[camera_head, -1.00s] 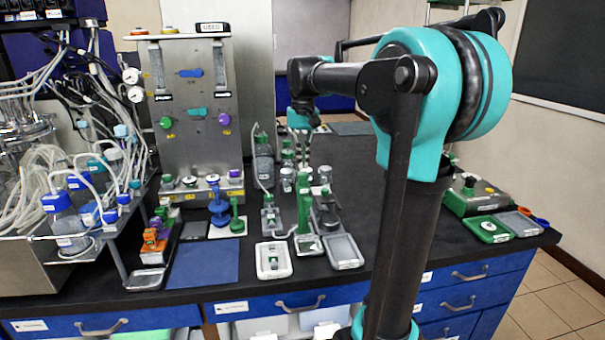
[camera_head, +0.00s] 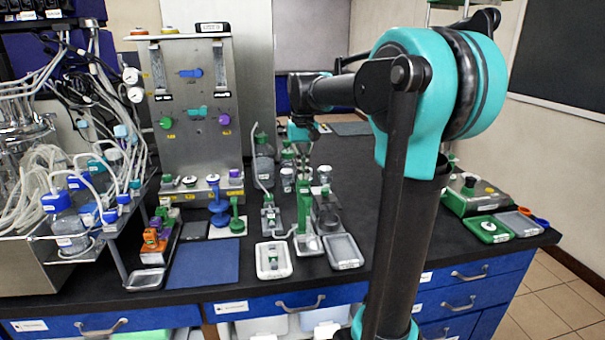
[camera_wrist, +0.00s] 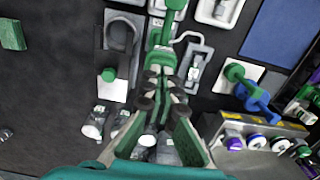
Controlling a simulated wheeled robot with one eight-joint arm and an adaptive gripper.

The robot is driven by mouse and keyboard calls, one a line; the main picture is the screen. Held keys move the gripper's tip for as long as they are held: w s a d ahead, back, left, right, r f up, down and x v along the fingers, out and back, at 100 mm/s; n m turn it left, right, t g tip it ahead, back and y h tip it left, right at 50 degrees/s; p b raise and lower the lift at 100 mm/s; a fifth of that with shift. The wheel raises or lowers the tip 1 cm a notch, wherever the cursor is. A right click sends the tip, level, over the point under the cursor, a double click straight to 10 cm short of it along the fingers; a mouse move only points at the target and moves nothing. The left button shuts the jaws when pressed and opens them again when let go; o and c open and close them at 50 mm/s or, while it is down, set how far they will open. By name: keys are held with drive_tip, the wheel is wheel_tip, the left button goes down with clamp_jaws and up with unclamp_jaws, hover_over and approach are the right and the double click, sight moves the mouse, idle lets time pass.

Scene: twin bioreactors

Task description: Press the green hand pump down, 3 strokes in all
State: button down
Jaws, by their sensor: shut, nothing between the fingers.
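The green hand pump (camera_head: 304,214) stands upright in a light tray (camera_head: 310,245) near the front of the black bench. In the wrist view its green part (camera_wrist: 164,30) lies just beyond my fingertips. My gripper (camera_head: 303,176) is shut and empty, pointing down over the top of the pump. In the wrist view the shut fingers (camera_wrist: 160,75) overlap the pump's head, so contact is hard to make out.
A white tray (camera_head: 272,260) and a grey tray (camera_head: 343,252) flank the pump. A green post (camera_head: 237,216) and a blue stand (camera_head: 218,207) are to the left. Bottles (camera_head: 263,160) stand behind. A blue mat (camera_head: 204,264) lies front left.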

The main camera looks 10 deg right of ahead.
drive_tip(key=shift+r, duration=1.9)
drive_tip(key=shift+f, duration=0.1)
drive_tip(key=shift+f, duration=1.8)
drive_tip(key=shift+r, duration=1.9)
drive_tip(key=shift+r, duration=3)
